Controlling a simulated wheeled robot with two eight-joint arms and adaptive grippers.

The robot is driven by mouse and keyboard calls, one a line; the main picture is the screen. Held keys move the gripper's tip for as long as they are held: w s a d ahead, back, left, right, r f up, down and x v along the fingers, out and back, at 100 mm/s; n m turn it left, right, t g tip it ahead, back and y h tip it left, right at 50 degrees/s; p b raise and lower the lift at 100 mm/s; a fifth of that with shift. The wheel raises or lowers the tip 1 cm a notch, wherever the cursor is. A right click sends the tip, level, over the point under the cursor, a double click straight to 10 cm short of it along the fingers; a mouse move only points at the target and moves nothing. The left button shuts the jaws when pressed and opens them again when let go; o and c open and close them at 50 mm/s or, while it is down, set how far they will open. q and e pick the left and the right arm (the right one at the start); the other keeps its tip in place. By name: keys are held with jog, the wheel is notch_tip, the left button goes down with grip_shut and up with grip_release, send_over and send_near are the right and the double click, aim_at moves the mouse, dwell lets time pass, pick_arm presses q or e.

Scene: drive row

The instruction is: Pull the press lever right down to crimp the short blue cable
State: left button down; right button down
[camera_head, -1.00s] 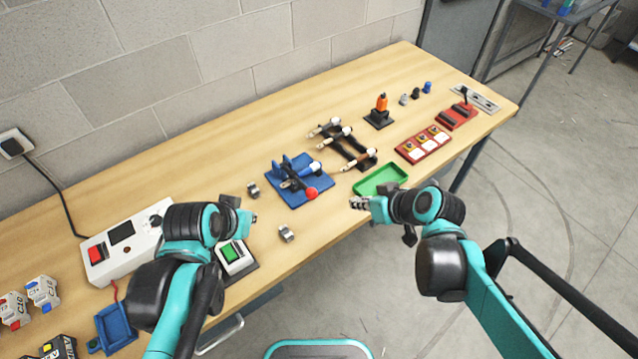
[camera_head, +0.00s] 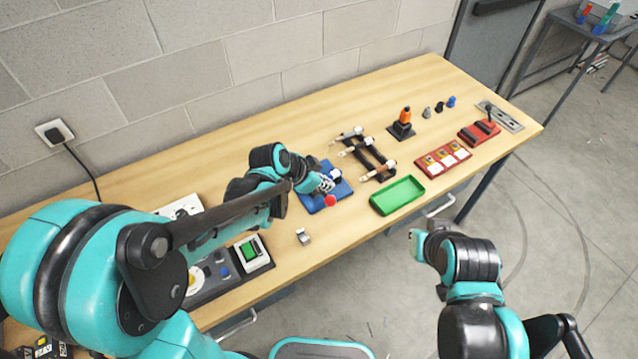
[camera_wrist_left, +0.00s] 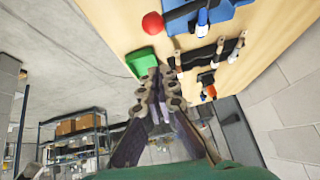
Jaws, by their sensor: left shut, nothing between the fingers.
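The press is a blue plate (camera_head: 344,188) with a dark lever that ends in a red ball knob (camera_head: 330,201). My left gripper (camera_head: 324,184) is over the press, close to the knob, and hides much of the mechanism. In the left wrist view its fingers (camera_wrist_left: 160,92) are shut and empty; the red knob (camera_wrist_left: 152,23) is apart from them, above in the picture. A small white-and-blue piece (camera_wrist_left: 203,17) shows at the press, perhaps the short blue cable. My right gripper (camera_head: 415,243) is off the table's front edge, too small to read.
A green tray (camera_head: 398,195) lies right of the press, and a dark rack with cables (camera_head: 366,158) stands behind it. A red block tray (camera_head: 443,160) and an orange-handled tool (camera_head: 404,118) are farther right. A small metal clip (camera_head: 304,237) lies in front of the press.

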aim_at(332, 203)
pick_arm(q)
jog(key=x, duration=0.4)
jog(key=shift+b, duration=0.4)
jog(key=f, duration=0.2)
jog(key=shift+a+f+b, duration=0.25)
jog(key=shift+f+b, duration=0.05)
jog(key=shift+b, duration=0.1)
jog(key=shift+s+a+f, duration=0.1)
jog(key=shift+a+f, duration=0.1)
jog(key=shift+f, duration=0.4)
jog(key=f+b, duration=0.2)
jog(key=s+f+b, duration=0.1)
jog(key=shift+d+f+b, duration=0.1)
jog(key=shift+d+b, duration=0.2)
jog(key=shift+s, duration=0.2)
